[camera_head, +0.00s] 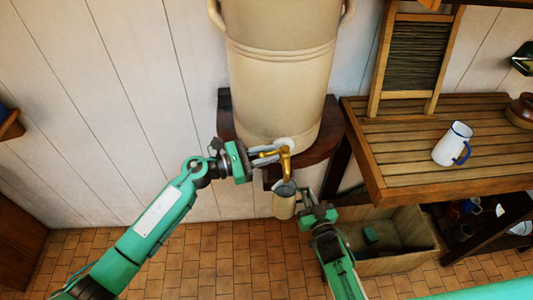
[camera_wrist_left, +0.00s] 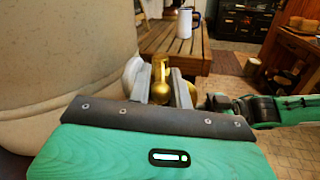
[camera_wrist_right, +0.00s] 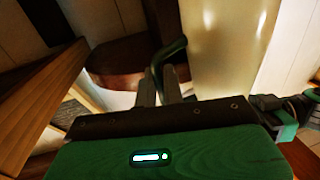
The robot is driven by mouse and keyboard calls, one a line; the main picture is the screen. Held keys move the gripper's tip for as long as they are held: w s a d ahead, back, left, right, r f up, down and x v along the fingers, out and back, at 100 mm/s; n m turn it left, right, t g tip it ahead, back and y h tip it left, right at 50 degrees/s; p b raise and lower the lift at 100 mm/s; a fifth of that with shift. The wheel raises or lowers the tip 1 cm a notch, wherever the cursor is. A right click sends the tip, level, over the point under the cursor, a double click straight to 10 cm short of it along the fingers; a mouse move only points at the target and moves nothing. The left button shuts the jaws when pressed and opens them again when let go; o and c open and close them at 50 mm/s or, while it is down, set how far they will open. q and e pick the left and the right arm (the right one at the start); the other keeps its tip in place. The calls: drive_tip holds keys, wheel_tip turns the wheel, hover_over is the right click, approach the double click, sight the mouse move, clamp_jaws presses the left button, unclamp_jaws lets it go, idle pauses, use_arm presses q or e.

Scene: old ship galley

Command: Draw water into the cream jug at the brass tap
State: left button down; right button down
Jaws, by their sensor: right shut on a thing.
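The brass tap (camera_head: 286,163) is at the foot of a big cream urn (camera_head: 282,75). The cream jug (camera_head: 284,206) hangs upright just below the tap's spout; I see no clear stream, and cannot tell whether water is inside. My right gripper (camera_head: 309,212) is shut on the jug's dark green handle (camera_wrist_right: 158,58), beside the jug's cream body (camera_wrist_right: 222,45). My left gripper (camera_head: 267,154) is at the tap, its fingers apart. In the left wrist view the tap's brass lever (camera_wrist_left: 160,75) stands between those fingers; I cannot tell whether they touch it.
The urn stands on a dark wooden shelf (camera_head: 329,145). To the right is a slatted table (camera_head: 400,165) with a white, blue-handled mug (camera_head: 450,146) and a washboard (camera_head: 417,52). A wooden crate (camera_head: 400,264) is on the floor below. Open tiled floor (camera_head: 215,262) lies in front.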

use_arm(q)
drive_tip(key=shift+w, duration=0.1)
drive_tip(key=shift+w+m+g+h, duration=0.15)
drive_tip(key=shift+w+m+g, duration=0.15)
drive_tip(key=shift+m+g, duration=0.7)
drive_tip(key=shift+w+m+g+h, duration=0.15)
drive_tip(key=shift+w+m+g, duration=0.25)
drive_tip(key=shift+g, duration=1)
drive_tip(key=shift+s, duration=0.15)
drive_tip(key=c, duration=1.5)
unclamp_jaws()
drive_tip(key=shift+a, duration=0.1)
drive_tip(key=a, duration=1.2)
drive_tip(key=shift+w, duration=0.2)
drive_tip(key=a, duration=1.2)
drive_tip(key=shift+w, duration=0.1)
